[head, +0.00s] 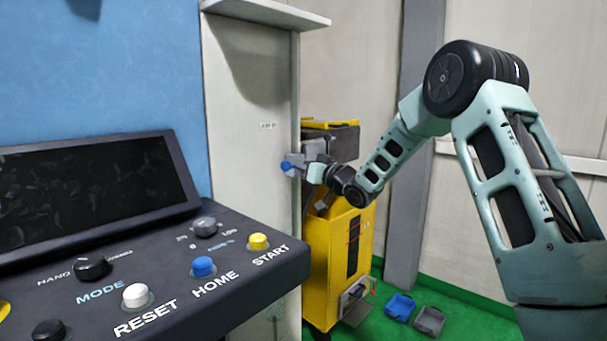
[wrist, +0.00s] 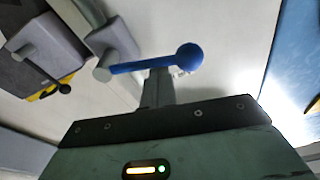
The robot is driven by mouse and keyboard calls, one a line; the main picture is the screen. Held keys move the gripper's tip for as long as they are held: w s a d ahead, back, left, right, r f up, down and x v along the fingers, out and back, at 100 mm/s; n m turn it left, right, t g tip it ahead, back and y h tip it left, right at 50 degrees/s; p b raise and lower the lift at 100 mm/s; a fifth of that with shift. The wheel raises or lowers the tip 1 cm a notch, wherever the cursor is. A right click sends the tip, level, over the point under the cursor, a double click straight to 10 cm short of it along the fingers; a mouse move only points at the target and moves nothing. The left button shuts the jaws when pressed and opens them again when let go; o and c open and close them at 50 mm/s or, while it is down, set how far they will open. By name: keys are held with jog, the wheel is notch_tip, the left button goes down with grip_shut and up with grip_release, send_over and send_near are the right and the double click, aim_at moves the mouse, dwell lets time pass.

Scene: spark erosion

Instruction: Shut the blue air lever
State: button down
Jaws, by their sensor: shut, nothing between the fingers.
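The blue air lever (wrist: 148,65) runs across the upper middle of the wrist view, from a grey pivot at left to a round blue knob (wrist: 190,57) at right. It lies almost level in that picture. In the head view its blue knob (head: 287,166) shows beside the pale panel's edge. My gripper (wrist: 157,82) is shut and empty, with its fingers close to the lever's middle. I cannot tell whether they touch it. In the head view my gripper (head: 308,170) is small and partly hidden by my wrist.
Grey valve blocks (wrist: 45,50) sit left of the lever. A yellow cabinet (head: 328,255) stands below my wrist. A dark control console (head: 190,270) fills the front left. Blue (head: 400,307) and grey (head: 429,321) bins lie on the green floor.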

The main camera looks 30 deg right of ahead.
jog(key=shift+s+a+f+n+b, duration=0.1)
jog(key=shift+a+f+n+b, duration=0.1)
jog(key=shift+f+n+b, duration=0.6)
jog(key=shift+r, duration=0.2)
jog(key=s+d+r, duration=0.2)
jog(key=s+d, duration=0.1)
jog(key=s, duration=0.5)
jog(key=shift+s+r, duration=0.15)
jog(key=shift+s, duration=0.15)
dwell(0.5)
